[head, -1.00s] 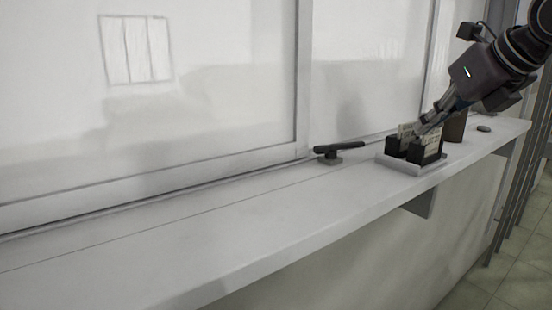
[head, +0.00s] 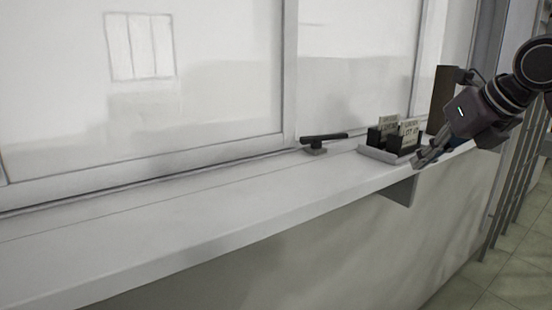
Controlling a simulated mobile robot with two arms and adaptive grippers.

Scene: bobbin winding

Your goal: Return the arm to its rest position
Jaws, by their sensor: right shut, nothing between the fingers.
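My right arm comes in from the right edge of the head view. My right gripper (head: 422,160) is shut and empty, with its fingers pointing down and left. It is just right of and in front of a small tray (head: 378,154) on the shelf and appears apart from it. The tray bears black holders (head: 372,139) with two printed cards (head: 409,131) standing in them. My left gripper is not in view.
A long white shelf (head: 200,210) runs below the windows, clear on its left and middle part. A dark handle-like object on a small base (head: 322,138) stands left of the tray. A brown upright block (head: 440,98) stands behind my gripper.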

